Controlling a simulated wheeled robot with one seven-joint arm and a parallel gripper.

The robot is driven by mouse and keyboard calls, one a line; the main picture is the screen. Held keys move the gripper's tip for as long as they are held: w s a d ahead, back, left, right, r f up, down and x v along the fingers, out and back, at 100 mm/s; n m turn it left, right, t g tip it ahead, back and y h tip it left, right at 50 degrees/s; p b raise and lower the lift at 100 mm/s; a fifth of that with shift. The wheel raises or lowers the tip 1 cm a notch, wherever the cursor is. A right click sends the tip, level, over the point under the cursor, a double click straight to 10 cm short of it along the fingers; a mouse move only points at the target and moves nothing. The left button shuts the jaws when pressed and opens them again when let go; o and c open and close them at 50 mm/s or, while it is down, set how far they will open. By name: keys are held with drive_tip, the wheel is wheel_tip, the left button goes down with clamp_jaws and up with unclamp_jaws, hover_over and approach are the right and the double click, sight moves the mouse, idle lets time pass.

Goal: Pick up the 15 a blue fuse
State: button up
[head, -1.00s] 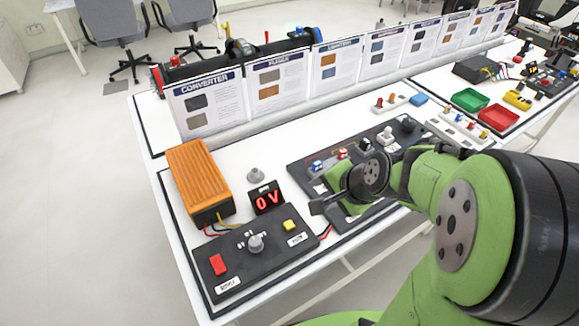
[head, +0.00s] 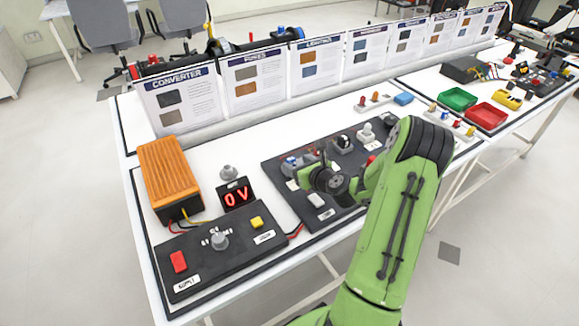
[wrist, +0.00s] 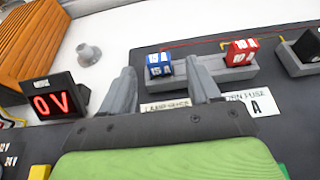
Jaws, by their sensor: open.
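The blue 15 A fuse (wrist: 158,66) sits in a grey holder on the dark panel, beyond my gripper in the wrist view. In the head view the blue fuse (head: 290,160) shows near the panel's upper left. My gripper (wrist: 160,84) is open, with its two fingers to the left and right of the fuse's line and nothing between the tips. The fuse stands a little past the fingertips; I cannot tell the exact gap. In the head view my wrist and arm cover part of the panel, and the fingertips are hard to make out.
A red 10 A fuse (wrist: 240,52) sits right of the blue one in the same holder, with a black block (wrist: 306,46) farther right. A display reading 0 V (wrist: 54,100) and a grey knob (wrist: 88,54) stand left. An orange converter (head: 170,174) is farther left.

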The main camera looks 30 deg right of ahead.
sight(292, 161)
drive_tip(key=b+x, duration=0.1)
drive_tip(key=x, duration=0.5)
drive_tip(key=shift+w, duration=0.3)
drive_tip(key=shift+s, duration=0.1)
drive_tip(key=shift+c, duration=0.4)
drive_tip(key=c, duration=1)
